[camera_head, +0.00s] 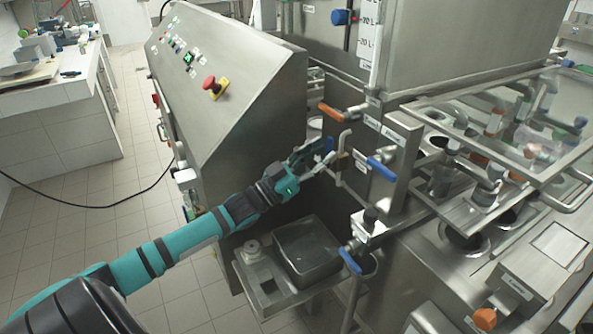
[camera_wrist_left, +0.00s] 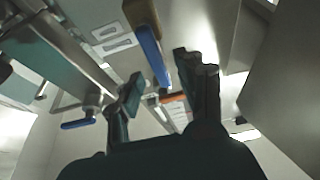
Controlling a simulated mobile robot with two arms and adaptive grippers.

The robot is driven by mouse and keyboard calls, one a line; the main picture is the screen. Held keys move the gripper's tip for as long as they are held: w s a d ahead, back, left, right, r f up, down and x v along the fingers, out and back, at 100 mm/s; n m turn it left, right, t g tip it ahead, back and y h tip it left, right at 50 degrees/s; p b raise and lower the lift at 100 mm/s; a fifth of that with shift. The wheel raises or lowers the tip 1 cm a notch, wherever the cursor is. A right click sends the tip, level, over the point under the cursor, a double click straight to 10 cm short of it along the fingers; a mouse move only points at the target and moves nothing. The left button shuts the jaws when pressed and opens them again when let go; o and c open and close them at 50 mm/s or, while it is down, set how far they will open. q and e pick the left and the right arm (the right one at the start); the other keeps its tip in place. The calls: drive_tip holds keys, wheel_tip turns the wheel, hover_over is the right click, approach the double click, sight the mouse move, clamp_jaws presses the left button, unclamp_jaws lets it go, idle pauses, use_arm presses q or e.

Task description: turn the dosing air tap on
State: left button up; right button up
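Several lever taps sit on the steel machine, and their labels are too small to read, so I cannot tell by label which is the dosing air tap. A small blue tap handle (camera_head: 330,143) is right at the fingertips of my left gripper (camera_head: 322,156). In the left wrist view, the blue handle (camera_wrist_left: 150,52) on a brass-coloured body lies between the spread fingers of the left gripper (camera_wrist_left: 158,76), with gaps visible at its sides. The gripper is open and holds nothing. My right gripper is not in view.
An orange tap handle (camera_head: 343,116) is above the gripper, and a blue handle (camera_head: 381,168) is to its right. Another blue handle (camera_head: 350,260) is lower down. A slanted control panel (camera_head: 240,60) stands left of the gripper. A dark tray (camera_head: 306,250) lies below.

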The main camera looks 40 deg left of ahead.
use_arm(q)
drive_tip(key=v, duration=0.9)
drive_tip(key=shift+s, duration=0.1)
